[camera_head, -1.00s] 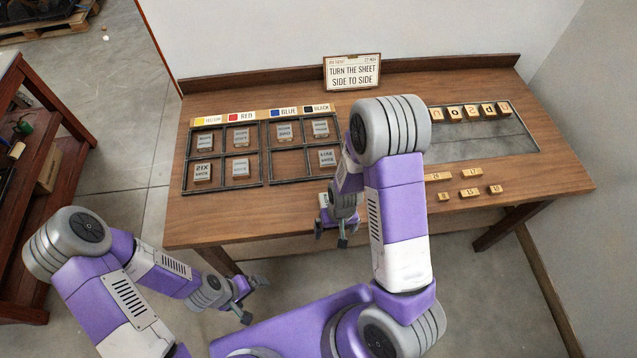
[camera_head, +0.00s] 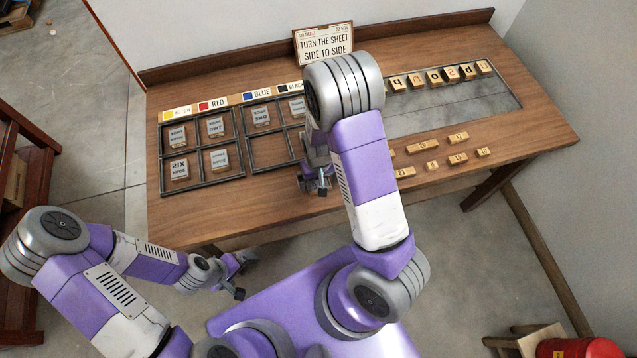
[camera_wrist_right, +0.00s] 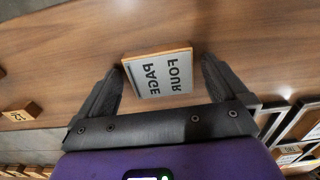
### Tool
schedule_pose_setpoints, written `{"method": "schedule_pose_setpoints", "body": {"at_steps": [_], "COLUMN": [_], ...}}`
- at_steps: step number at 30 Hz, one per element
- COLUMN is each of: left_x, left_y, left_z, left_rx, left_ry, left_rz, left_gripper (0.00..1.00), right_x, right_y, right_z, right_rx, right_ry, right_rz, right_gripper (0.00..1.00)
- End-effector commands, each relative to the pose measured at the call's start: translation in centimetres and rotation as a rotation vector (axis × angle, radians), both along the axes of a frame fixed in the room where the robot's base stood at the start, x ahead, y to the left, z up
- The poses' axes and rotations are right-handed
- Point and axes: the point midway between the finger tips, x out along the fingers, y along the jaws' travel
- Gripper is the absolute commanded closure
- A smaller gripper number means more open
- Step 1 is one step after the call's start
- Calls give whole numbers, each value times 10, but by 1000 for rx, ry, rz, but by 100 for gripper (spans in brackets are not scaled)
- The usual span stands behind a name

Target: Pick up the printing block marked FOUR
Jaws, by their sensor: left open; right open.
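The printing block marked PAGE FOUR (camera_wrist_right: 158,76) lies on the wooden table in the right wrist view. It has a grey lettered face and a wooden edge, and its text appears upside down. My right gripper (camera_wrist_right: 161,66) is open, with one finger on each side of the block, and I see no firm contact. In the head view my right gripper (camera_head: 316,184) is low over the table's front part, and my arm hides the block there. My left gripper (camera_head: 243,273) is open and empty, in front of the table, away from the blocks.
The left rack (camera_head: 202,184) holds several page blocks; the middle rack (camera_head: 250,150) is partly hidden by my right arm. Number tiles (camera_head: 421,146) lie at right, below a grey plate (camera_head: 450,100) with a tile row. A sign (camera_head: 324,44) stands at the back.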

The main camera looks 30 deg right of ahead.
Motion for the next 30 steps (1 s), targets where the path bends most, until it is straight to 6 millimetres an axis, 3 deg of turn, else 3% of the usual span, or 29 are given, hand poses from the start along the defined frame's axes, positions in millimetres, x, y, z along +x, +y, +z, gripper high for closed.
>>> {"method": "schedule_pose_setpoints", "body": {"at_steps": [4,16,23,26,30], "left_x": [0,0,0,0,0], "left_y": [0,0,0,0,0], "left_z": [1,1,1,4,13], "left_rx": [0,0,0,0,0], "left_ry": [0,0,0,0,0], "left_rz": [0,0,0,0,0], "left_gripper": [1,1,1,1,1], "right_x": [0,0,0,1,2], "right_y": [0,0,0,1,1], "right_z": [1,1,3,13,41], "right_rx": [0,0,1,0,1], "right_ry": [-1,-1,-2,-3,-6], "right_rz": [1,1,1,2,3], "right_gripper": [0,59,59,59,59]}}
